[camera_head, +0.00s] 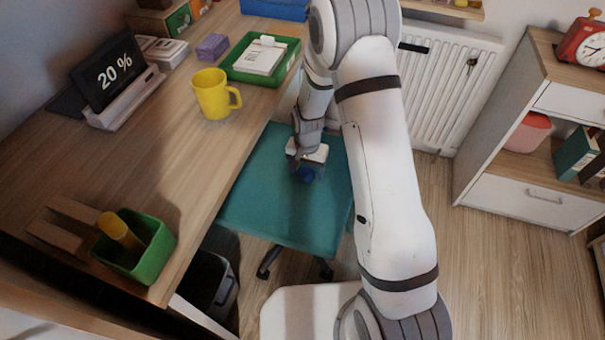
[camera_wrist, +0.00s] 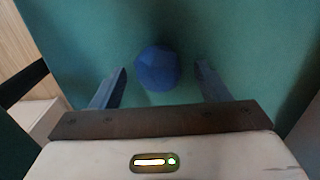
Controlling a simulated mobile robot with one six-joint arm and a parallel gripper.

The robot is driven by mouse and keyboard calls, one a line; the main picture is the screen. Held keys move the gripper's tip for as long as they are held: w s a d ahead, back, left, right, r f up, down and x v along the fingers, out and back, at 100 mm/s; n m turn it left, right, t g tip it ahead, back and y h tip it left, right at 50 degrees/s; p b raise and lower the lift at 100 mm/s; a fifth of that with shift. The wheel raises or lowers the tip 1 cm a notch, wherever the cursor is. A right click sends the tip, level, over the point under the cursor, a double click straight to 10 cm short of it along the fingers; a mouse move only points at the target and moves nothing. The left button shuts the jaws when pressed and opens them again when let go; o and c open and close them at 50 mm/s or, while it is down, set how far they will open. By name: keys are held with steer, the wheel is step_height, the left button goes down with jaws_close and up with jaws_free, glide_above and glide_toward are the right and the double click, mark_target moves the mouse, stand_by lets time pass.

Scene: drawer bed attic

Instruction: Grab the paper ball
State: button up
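The paper ball (camera_wrist: 156,68) is blue and faceted. It lies on the teal chair seat (camera_head: 268,205) and also shows in the head view (camera_head: 305,174), partly covered by my gripper. In the wrist view my gripper (camera_wrist: 162,76) is open, with one finger left of the ball and one right of it. There is a gap on both sides, and neither finger appears to touch it. The ball sits near the level of the fingertips in the picture. The exact height of the fingers above the seat is hard to tell.
The desk (camera_head: 150,150) edge runs close along the left of the chair. A yellow mug (camera_head: 211,94) and a green tray (camera_head: 287,62) stand on it. A dark bin (camera_head: 210,285) is under the desk. A radiator (camera_head: 450,85) is behind; open floor (camera_head: 480,270) lies right.

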steer(key=c, duration=1)
steer(key=shift+c, duration=0.2)
